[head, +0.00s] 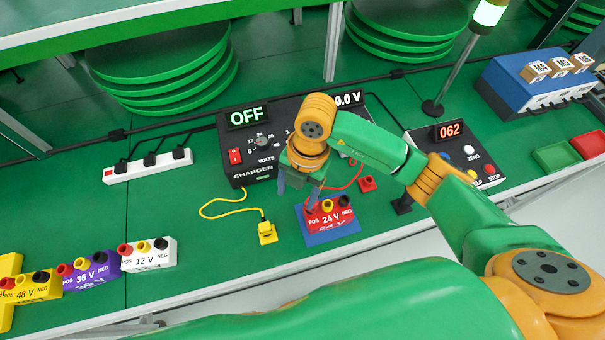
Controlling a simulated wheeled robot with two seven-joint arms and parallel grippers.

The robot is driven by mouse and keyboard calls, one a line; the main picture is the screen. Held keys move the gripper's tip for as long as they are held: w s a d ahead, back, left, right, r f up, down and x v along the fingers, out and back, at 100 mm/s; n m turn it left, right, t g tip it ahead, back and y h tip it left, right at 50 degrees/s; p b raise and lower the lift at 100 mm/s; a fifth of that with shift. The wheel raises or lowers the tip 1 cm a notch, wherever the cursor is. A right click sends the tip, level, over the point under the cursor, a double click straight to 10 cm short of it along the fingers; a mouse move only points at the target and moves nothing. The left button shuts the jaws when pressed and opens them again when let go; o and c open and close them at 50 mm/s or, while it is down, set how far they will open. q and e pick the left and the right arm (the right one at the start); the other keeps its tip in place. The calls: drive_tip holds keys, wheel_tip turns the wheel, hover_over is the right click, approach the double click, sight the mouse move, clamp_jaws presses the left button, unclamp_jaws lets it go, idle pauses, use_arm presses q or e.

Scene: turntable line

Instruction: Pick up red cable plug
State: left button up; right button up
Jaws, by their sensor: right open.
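The red cable plug (367,184) lies on the green table, just right of the charger's front edge, with a red cable running up from it to the charger (262,147). My right gripper (298,190) points down in front of the charger, to the left of the red plug and apart from it. It is open, with nothing seen between its fingers. One finger hangs near the top of the red 24 V battery (330,220), which stands on a blue pad; whether they touch I cannot tell. My left gripper is not in view.
A yellow plug (267,233) on a yellow cable lies left of the 24 V battery. A white 12 V battery (150,257), a purple 36 V battery (92,271) and a yellow 48 V battery (33,289) stand at left. A control box (452,150) stands at right.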

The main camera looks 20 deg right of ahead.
sight(314, 206)
drive_tip(key=d+f+h+p, duration=0.1)
drive_tip(key=s+d+f+h+p, duration=0.1)
drive_tip(key=d+f, duration=0.1)
drive_tip(key=shift+s+d+f+m+t, duration=0.2)
drive_tip(key=shift+m+t, duration=0.1)
drive_tip(key=shift+m, duration=0.1)
drive_tip(key=shift+w+f, duration=0.25)
drive_tip(key=shift+f, duration=0.4)
drive_tip(key=shift+w+f, duration=0.25)
drive_tip(key=shift+f, duration=0.35)
drive_tip(key=shift+w+f, duration=0.15)
drive_tip(key=c, duration=0.6)
drive_tip(key=shift+s, duration=0.2)
drive_tip(key=c, duration=0.4)
drive_tip(key=shift+w, duration=0.1)
clamp_jaws()
drive_tip(key=shift+r, duration=0.6)
use_arm(q)
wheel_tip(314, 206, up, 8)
drive_tip(key=p, duration=0.5)
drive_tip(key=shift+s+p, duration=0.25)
drive_tip(key=shift+p, duration=0.05)
use_arm(e)
drive_tip(key=s+d+r, duration=0.7)
drive_tip(key=s+r, duration=0.4)
drive_tip(key=r, duration=0.1)
drive_tip(key=shift+s+d, duration=0.25)
drive_tip(key=shift+s, duration=0.15)
